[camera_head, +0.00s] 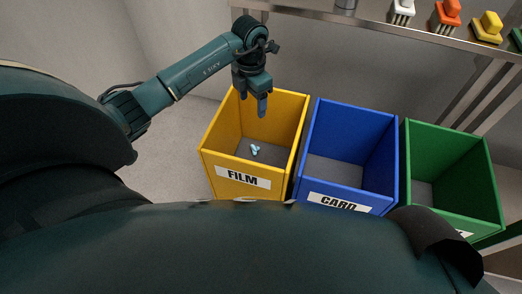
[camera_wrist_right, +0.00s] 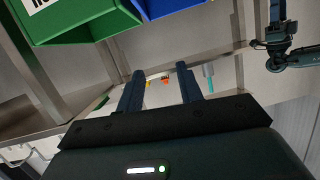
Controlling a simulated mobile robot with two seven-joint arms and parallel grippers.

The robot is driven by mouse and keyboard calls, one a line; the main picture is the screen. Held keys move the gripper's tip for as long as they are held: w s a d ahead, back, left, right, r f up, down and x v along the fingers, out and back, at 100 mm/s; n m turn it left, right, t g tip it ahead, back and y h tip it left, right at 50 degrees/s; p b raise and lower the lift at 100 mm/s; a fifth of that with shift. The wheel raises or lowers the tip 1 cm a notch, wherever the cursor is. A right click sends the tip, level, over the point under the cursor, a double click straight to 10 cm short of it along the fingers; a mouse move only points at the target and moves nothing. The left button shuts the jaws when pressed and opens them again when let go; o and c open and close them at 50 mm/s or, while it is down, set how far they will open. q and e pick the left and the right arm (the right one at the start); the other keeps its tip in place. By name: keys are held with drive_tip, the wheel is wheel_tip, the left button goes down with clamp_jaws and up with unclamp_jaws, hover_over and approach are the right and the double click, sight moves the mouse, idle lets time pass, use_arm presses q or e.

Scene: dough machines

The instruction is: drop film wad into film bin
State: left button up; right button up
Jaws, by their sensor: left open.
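The yellow film bin (camera_head: 242,178) stands at the left of a row of bins, with a FILM label on its front. A small pale blue film wad (camera_head: 255,150) lies on the floor inside it. My left gripper (camera_head: 262,106) is above the back part of this bin, pointing down, open and empty. It is apart from the wad. My right gripper (camera_wrist_right: 160,88) shows in the right wrist view with its two fingers apart and nothing between them.
A blue bin (camera_head: 344,185) labelled CARD and a green bin (camera_head: 452,188) stand to the right of the film bin. A metal shelf (camera_head: 385,27) behind holds white, orange and yellow brush-like items. Bare floor lies left of the bins.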

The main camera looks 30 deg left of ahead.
use_arm(q)
wheel_tip(320, 180, up, 13)
drive_tip(key=p, duration=0.1)
drive_tip(key=shift+f, duration=0.2)
use_arm(e)
drive_tip(key=shift+w+a, duration=0.2)
drive_tip(key=shift+a, duration=0.05)
